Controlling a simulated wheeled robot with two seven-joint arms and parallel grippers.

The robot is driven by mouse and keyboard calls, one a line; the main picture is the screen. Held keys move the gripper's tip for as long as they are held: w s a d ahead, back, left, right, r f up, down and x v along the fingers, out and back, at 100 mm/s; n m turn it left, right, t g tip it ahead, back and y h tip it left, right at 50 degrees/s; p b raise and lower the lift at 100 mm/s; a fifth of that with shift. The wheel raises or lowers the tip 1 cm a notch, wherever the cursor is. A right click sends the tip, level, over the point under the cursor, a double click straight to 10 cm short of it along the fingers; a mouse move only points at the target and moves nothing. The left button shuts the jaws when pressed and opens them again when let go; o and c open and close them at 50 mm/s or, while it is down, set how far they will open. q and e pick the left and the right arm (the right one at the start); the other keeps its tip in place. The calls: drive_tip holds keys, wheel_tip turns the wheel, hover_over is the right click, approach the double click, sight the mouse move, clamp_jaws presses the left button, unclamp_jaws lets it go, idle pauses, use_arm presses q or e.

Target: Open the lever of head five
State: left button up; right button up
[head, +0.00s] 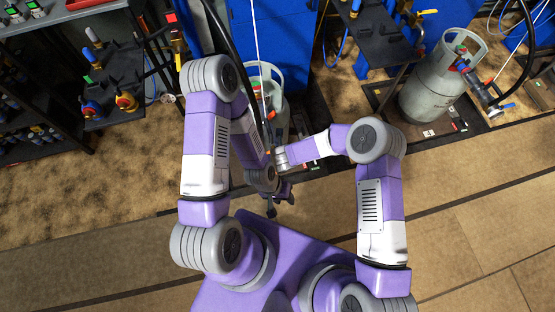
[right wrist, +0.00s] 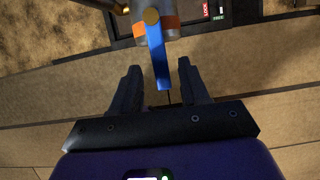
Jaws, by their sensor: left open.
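In the right wrist view a blue lever (right wrist: 157,62) with a brass-coloured round end hangs from a grey fitting with orange parts (right wrist: 169,32). My right gripper (right wrist: 158,72) is open, with one dark finger on each side of the lever; I cannot tell whether either touches it. In the head view my right arm reaches to the middle, and its fingers are hidden there. My left gripper (head: 280,204) is open and low, in front of the middle grey cylinder (head: 279,110). No head number is readable.
Another grey cylinder (head: 440,88) stands at the right, with a hose and a blue-levered head (head: 497,104) beside it. A black shelf (head: 118,75) with valves is at the left. My two forearms are close together. The brown floor in front is clear.

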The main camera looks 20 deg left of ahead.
wheel_tip(320, 180, up, 10)
drive_tip(key=p, duration=0.4)
idle(0.6)
drive_tip(key=s+d+f+n, duration=0.1)
drive_tip(key=d+f+n, duration=0.1)
drive_tip(key=d+n, duration=0.6)
drive_tip(key=d+f+n, duration=0.2)
drive_tip(key=d+n, duration=0.4)
drive_tip(key=d, duration=0.3)
drive_tip(key=s+d+n+g+y+p, duration=0.1)
drive_tip(key=s+d+n+g, duration=0.2)
drive_tip(key=s+d+n, duration=0.7)
drive_tip(key=shift+s+n, duration=1)
drive_tip(key=shift+n, duration=0.1)
